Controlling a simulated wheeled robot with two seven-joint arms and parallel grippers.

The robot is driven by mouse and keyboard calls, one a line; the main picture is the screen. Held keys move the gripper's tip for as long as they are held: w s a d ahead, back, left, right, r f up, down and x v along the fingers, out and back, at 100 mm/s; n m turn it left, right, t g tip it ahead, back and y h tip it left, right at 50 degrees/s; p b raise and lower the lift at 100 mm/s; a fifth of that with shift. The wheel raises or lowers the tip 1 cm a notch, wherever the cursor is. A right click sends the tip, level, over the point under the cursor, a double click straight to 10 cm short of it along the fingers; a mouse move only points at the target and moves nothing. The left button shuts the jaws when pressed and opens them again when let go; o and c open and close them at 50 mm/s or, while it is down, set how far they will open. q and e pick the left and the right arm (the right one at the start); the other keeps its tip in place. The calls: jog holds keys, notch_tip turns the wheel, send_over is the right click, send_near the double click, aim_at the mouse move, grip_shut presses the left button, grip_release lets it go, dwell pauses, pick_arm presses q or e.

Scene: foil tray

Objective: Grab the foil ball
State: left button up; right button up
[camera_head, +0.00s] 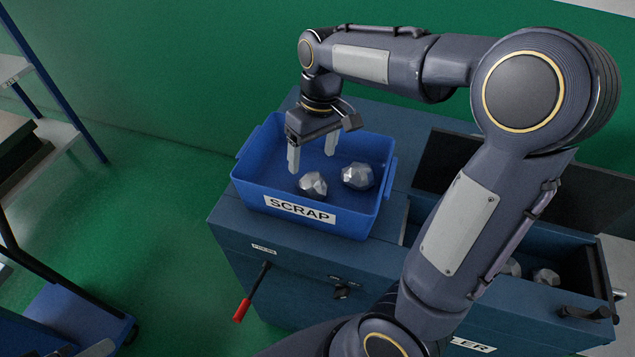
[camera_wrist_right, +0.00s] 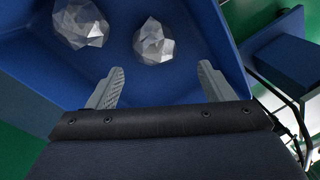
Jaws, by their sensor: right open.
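Two crumpled silver foil balls lie in a blue tray (camera_head: 262,195) labelled SCRAP. In the head view one foil ball (camera_head: 312,185) is nearer the front wall and the other foil ball (camera_head: 357,176) is to its right. In the right wrist view they are the foil ball at left (camera_wrist_right: 81,24) and the foil ball near the middle (camera_wrist_right: 153,42). My right gripper (camera_head: 312,158) is open and empty, its fingers pointing down at the tray's back left part. The balls lie beyond its fingertips (camera_wrist_right: 160,86), apart from them. My left gripper is not in view.
The tray stands on a dark blue cabinet (camera_head: 232,215) with a red-handled lever (camera_head: 241,310) on its front. More foil pieces (camera_head: 545,277) lie in an open bin at the right, partly behind my right arm. A shelf rack (camera_head: 60,135) stands at the left.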

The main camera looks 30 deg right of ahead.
send_over(313, 185)
jog(key=s, duration=0.2)
jog(key=f, duration=0.6)
jog(key=shift+w+a+f+p, duration=0.25)
jog(key=shift+f+p, duration=0.05)
jog(key=shift+p, duration=0.1)
jog(key=shift+a+f, duration=0.1)
jog(key=shift+f, duration=0.3)
jog(key=c, duration=1.1)
jog(key=shift+o, duration=0.2)
jog(key=shift+r, duration=0.1)
